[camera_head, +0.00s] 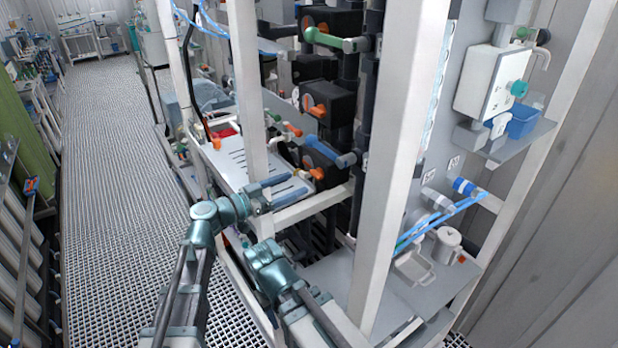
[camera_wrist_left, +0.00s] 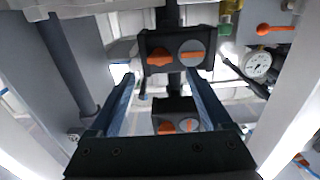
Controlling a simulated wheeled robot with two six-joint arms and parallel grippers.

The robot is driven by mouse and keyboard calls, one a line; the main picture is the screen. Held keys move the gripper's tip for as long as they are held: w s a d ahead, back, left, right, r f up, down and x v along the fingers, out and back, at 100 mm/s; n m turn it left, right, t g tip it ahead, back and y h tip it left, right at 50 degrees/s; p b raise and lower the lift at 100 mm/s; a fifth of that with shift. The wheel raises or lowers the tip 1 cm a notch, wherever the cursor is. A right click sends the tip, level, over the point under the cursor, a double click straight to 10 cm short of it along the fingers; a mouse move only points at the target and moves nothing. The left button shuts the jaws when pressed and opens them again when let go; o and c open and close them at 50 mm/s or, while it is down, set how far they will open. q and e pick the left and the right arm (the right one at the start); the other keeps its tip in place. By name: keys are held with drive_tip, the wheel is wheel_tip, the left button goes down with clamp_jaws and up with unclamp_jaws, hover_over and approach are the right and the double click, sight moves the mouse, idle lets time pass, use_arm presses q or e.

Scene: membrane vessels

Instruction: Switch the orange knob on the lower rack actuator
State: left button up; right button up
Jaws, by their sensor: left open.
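Black actuators with orange knobs are stacked on a pipe column in the rack. In the head view, the lowest visible actuator (camera_head: 288,157) has an orange knob (camera_head: 315,174) facing the walkway. My left gripper (camera_head: 290,188) is open and empty, in front of and slightly below that knob. In the left wrist view, my left gripper (camera_wrist_left: 159,77) has its fingers spread either side of an actuator (camera_wrist_left: 172,38) with an orange knob (camera_wrist_left: 157,60), apart from it. Another actuator (camera_wrist_left: 172,106) shows below, between the fingers. My right arm shows low in the head view; its fingers cannot be made out.
White rack posts (camera_head: 385,180) stand close to my arms. A white tray (camera_head: 232,160) is left of the actuators. The grated walkway (camera_head: 110,200) is clear.

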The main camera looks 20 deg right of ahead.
sight(314, 175)
use_arm(q)
drive_tip(key=shift+x, duration=3.1)
clamp_jaws()
